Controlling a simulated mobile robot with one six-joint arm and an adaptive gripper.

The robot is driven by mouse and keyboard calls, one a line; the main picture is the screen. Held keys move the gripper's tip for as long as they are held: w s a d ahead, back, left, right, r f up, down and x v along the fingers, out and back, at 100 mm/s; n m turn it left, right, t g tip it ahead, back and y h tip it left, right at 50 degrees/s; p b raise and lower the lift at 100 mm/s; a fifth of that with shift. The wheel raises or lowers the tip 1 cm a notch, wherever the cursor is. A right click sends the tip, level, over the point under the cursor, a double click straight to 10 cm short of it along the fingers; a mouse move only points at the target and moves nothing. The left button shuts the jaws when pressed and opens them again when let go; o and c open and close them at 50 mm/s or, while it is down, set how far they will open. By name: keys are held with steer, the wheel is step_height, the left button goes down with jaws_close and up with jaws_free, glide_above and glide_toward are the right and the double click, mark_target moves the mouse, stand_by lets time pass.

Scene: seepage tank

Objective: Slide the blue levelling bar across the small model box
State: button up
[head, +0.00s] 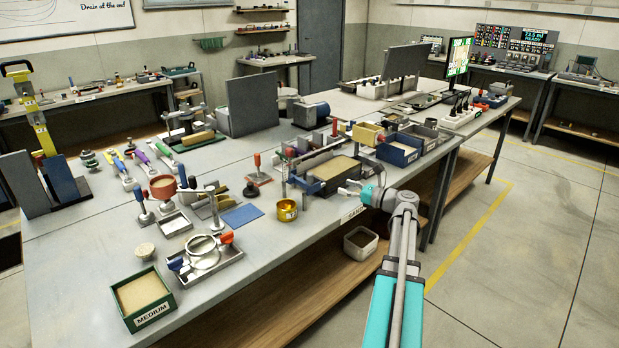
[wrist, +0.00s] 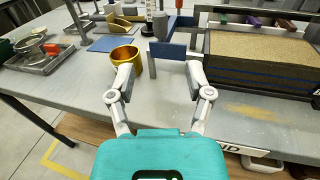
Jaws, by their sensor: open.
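The blue levelling bar (wrist: 168,50) stands on edge on the bench in the wrist view, with a grey upright piece (wrist: 152,64) at its left end. The small model box (wrist: 260,78) is dark-walled, filled with tan sand, and lies just right of the bar; it also shows at the bench's front edge in the head view (head: 343,179). My gripper (wrist: 161,70) is open and empty, its fingers spread in front of the bar. In the head view my gripper (head: 352,191) is close to the box's near side.
A brass cup (wrist: 124,58) stands just left of my gripper. Left of it on the bench are a blue mat (head: 242,215), a metal tray with a ring (head: 204,254) and a green sand box (head: 143,297). Some sand (wrist: 248,112) is spilled before the model box.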

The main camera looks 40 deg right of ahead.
mark_target(310, 176)
steer(key=x, duration=1.3)
steer(key=shift+w+a, duration=0.2)
steer(key=shift+w, duration=0.1)
jaws_close()
steer(key=shift+a, duration=0.1)
